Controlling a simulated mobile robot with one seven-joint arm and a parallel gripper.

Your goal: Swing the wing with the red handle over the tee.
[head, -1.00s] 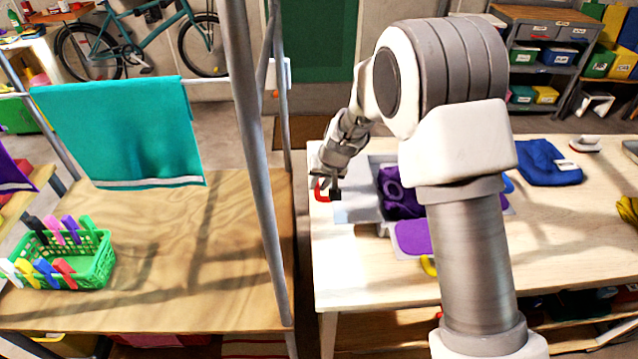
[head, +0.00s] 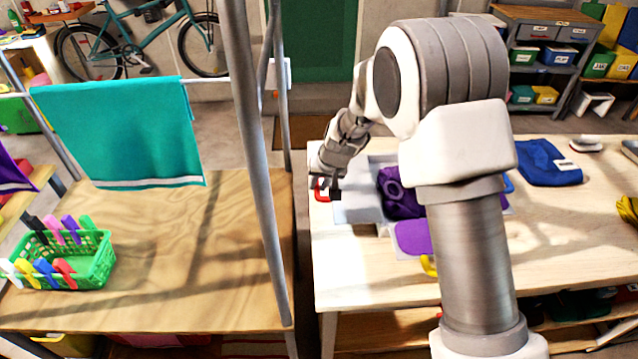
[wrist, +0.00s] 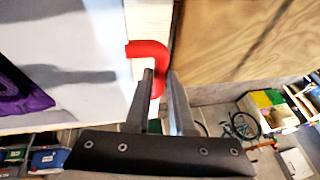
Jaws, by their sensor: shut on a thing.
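The red handle (head: 320,193) sits at the left edge of the pale grey wing (head: 356,207), which lies flat on the right-hand table. My gripper (head: 327,190) is at this handle. In the wrist view my gripper (wrist: 160,88) has its fingers shut around the red handle (wrist: 148,50), partly hiding it. The purple tee (head: 400,197) lies to the right of the wing, partly hidden by my arm. Its edge also shows at the left of the wrist view (wrist: 22,97).
A yellow handle (head: 428,266) shows in front of a panel with purple cloth (head: 412,238). A blue cloth (head: 548,163) lies at the back right. A metal rack post (head: 255,150) and a wooden table (head: 170,280) with a green peg basket (head: 90,262) stand left, across a gap.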

